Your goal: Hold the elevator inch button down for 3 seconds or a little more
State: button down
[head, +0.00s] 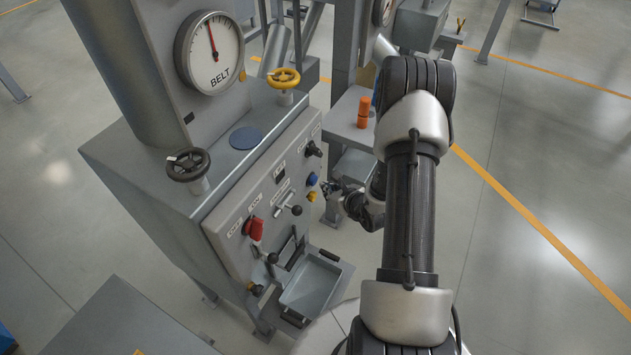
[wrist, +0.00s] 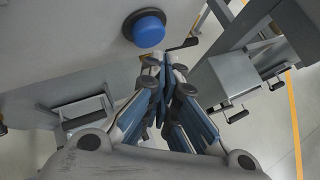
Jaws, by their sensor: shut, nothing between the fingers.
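A round blue button (head: 312,179) sits on the sloping grey panel (head: 232,215) of the machine, near its right end. It shows large in the wrist view (wrist: 148,28), at the top, in a dark collar. A yellow button (head: 311,196) is just below it in the head view. I cannot read which of them is labelled elevator inch. My gripper (head: 329,187) is just right of the blue button, in front of the panel. In the wrist view my fingertips (wrist: 164,62) are together and empty, below the blue button; a gap shows between them and it in the picture.
The panel also holds a red switch (head: 254,228), a black knob (head: 313,149) and several levers. A yellow handwheel (head: 284,78) and a black handwheel (head: 188,164) stand on top. A metal tray (head: 311,285) juts out below. A shelf with an orange object (head: 364,111) is behind my gripper.

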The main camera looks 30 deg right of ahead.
jog(key=s, duration=0.1)
jog(key=s+d, duration=0.2)
jog(key=s, duration=0.1)
jog(key=shift+s+d, duration=0.1)
jog(key=shift+d, duration=0.15)
dwell(0.4)
